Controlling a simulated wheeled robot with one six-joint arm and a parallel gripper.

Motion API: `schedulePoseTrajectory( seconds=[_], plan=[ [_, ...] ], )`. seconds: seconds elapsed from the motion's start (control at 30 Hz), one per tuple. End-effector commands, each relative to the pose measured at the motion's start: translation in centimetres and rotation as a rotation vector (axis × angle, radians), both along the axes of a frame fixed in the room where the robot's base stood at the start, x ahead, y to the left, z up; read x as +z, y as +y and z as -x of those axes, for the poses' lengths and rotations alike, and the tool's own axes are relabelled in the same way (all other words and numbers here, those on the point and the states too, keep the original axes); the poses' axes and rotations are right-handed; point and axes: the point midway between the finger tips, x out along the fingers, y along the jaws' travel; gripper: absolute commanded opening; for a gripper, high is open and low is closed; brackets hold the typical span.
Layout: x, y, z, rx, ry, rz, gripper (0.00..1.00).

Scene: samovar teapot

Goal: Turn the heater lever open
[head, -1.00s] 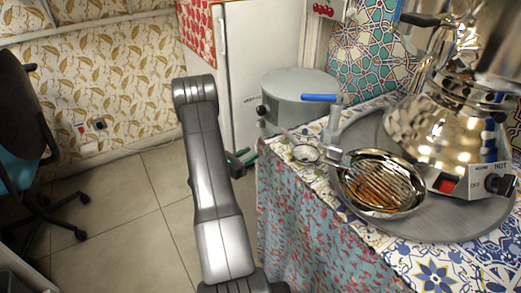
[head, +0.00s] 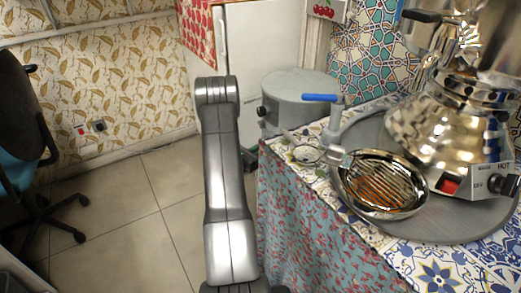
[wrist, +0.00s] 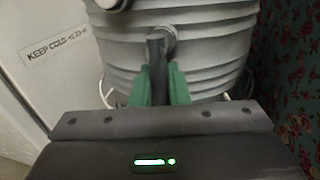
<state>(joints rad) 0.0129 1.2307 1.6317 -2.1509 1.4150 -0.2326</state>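The heater (head: 298,92) is a grey ribbed cylinder behind the table; its ribbed body (wrist: 205,60) fills the upper wrist view. The heater lever (wrist: 156,65) is a dark bar that hangs down from a round hub on the heater's front. My gripper (wrist: 161,85) has a green finger on each side of the lever, close against it, and appears shut on it. The fingertips overlap the lever's lower part. In the head view my arm and the table hide the lever and the gripper.
The table with a flowered cloth (head: 310,215) stands close on the right. It bears a round tray (head: 440,232), a samovar (head: 432,122) and a metal strainer bowl (head: 383,188). A white fridge door (head: 250,60) is left of the heater. An office chair (head: 50,195) stands far left.

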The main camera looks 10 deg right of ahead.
Motion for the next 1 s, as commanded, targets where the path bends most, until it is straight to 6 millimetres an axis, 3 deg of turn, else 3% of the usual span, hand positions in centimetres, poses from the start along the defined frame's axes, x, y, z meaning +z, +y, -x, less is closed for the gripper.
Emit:
schedulePoseTrajectory(
  seconds=[0.47, 1.0],
  plan=[
    [0.2, -0.1, 0.4, 0.0, 0.116, 0.047, 0.0],
    [1.0, -0.7, 1.8, 0.001, 0.568, 0.233, 0.0]
  ],
)
